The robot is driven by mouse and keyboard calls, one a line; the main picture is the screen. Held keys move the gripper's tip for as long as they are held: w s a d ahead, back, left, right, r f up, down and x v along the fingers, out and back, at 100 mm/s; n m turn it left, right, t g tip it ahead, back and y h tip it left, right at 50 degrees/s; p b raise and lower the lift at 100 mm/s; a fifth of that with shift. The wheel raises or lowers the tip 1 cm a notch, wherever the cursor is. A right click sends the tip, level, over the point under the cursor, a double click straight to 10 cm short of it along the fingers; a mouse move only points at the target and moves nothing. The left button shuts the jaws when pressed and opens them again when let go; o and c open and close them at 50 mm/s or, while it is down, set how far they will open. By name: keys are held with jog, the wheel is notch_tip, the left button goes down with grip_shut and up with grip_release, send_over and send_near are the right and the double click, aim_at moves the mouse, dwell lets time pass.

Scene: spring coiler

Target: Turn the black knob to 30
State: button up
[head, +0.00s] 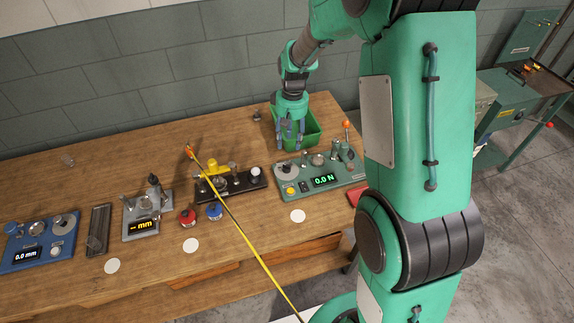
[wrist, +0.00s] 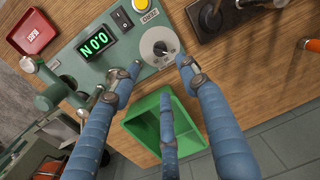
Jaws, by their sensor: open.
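The green tester (head: 320,181) stands on the bench with a green display reading 0.0 N. On its left end is a round grey dial (head: 287,171) with a small dark knob in the middle. In the wrist view this dial (wrist: 158,46) lies just beyond my fingertips, and its marks are too small to read. My gripper (head: 291,143) has blue fingers, points down and is open and empty, above the green bin behind the tester. In the wrist view the gripper's (wrist: 162,75) fingers are spread apart, and none clearly touches the dial.
The green bin (head: 313,126) stands behind the tester. A yellow button (wrist: 140,11) and a rocker switch (wrist: 122,18) sit beside the dial. The bench front is mostly clear.

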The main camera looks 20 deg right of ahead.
aim_at(287, 165)
jog(key=f, duration=0.4)
jog(key=f+b, duration=0.1)
jog(key=f, duration=0.4)
jog(key=a+f+b, duration=0.1)
jog(key=f, duration=0.3)
jog(key=shift+f, duration=0.35)
jog(key=shift+c, duration=0.5)
grip_shut()
